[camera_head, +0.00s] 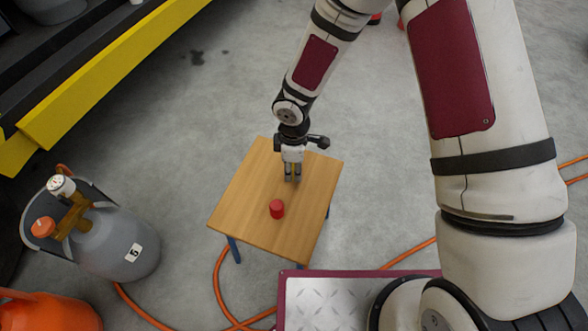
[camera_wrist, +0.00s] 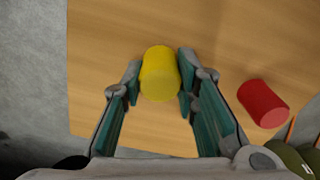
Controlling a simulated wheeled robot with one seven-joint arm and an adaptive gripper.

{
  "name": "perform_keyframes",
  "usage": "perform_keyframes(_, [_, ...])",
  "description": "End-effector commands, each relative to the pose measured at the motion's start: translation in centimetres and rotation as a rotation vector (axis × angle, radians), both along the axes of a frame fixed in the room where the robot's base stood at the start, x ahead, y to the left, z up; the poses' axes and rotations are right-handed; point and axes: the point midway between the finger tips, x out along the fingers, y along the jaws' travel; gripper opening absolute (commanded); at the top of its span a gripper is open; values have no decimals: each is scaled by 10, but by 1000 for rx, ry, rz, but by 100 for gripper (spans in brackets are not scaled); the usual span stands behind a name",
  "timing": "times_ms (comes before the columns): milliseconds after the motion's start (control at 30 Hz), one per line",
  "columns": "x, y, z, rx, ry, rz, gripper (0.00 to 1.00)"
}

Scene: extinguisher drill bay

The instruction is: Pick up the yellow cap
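The yellow cap (camera_wrist: 160,72) stands on the wooden table in the wrist view, between the fingertips of my gripper (camera_wrist: 160,85). The right finger is close beside the cap, and the left finger is close to its lower left side. I cannot tell whether either finger touches it. The fingers are spread apart around the cap. In the head view my gripper (camera_head: 292,172) points down at the table, and the yellow cap is hidden there.
A red cap (camera_wrist: 263,103) is on the wooden table (camera_head: 245,190), to the right of my gripper in the wrist view; it also shows in the head view (camera_head: 277,209). A grey cylinder (camera_head: 120,243) stands left of the table. Orange hose (camera_head: 222,290) lies on the floor.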

Motion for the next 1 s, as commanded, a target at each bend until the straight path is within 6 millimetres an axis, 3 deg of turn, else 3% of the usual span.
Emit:
perform_keyframes(367, [0, 0, 5, 0, 0, 0, 13])
perform_keyframes(700, [-2, -1, 40, -1, 0, 1, 13])
perform_keyframes(1000, [-74, -19, 42, -4, 1, 8, 13])
